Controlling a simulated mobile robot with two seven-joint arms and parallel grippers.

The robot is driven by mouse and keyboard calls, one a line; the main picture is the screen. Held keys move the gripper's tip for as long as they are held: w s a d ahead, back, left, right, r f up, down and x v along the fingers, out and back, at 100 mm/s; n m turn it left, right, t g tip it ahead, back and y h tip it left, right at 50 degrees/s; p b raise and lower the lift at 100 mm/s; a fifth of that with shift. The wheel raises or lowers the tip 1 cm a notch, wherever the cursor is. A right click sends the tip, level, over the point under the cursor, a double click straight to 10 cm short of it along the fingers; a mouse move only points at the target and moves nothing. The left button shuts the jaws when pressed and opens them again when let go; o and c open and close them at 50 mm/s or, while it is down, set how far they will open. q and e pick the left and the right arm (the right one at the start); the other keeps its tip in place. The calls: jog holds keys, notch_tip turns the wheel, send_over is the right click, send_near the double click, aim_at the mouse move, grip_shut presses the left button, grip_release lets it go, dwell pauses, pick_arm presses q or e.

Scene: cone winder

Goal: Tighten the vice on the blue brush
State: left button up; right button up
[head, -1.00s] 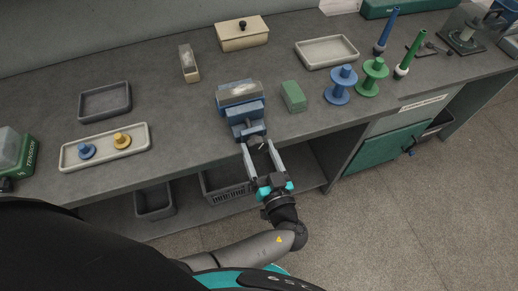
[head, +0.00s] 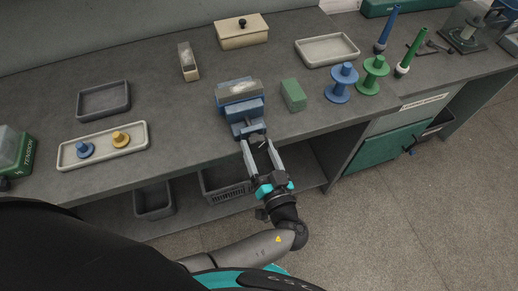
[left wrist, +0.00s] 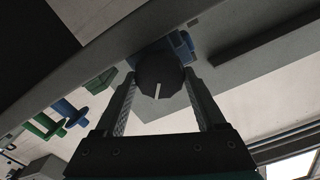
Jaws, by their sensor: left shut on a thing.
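The blue vice (head: 249,128) stands at the bench's front edge in the head view. The blue brush (head: 234,98), with pale grey bristles on top, sits between its jaws; whether any gap is left there is too small to tell. My left gripper (head: 258,145) is in front of the vice, its fingers on both sides of the vice's dark knob. The left wrist view shows the round knob (left wrist: 160,76) with a white mark, between the fingertips of my left gripper (left wrist: 161,82), which is shut on it. The blue vice body (left wrist: 181,45) is partly hidden behind the knob. My right gripper is not in view.
A green block (head: 293,95) and blue and green spools (head: 341,84) stand to the vice's right. A cream tray (head: 72,157) with small blue and yellow parts lies left. A crate (head: 226,188) is on the shelf below. The bench between vice and tray is clear.

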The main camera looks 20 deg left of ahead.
pick_arm(q)
jog(key=m+b, duration=0.1)
jog(key=m, duration=0.9)
jog(key=shift+w, duration=0.1)
jog(key=m, duration=0.5)
jog(key=m+p, duration=0.1)
jog(key=m, duration=0.4)
jog(key=shift+f+m, duration=0.1)
jog(key=shift+m, duration=0.2)
jog(key=o, duration=1.3)
jog(key=shift+f, duration=0.1)
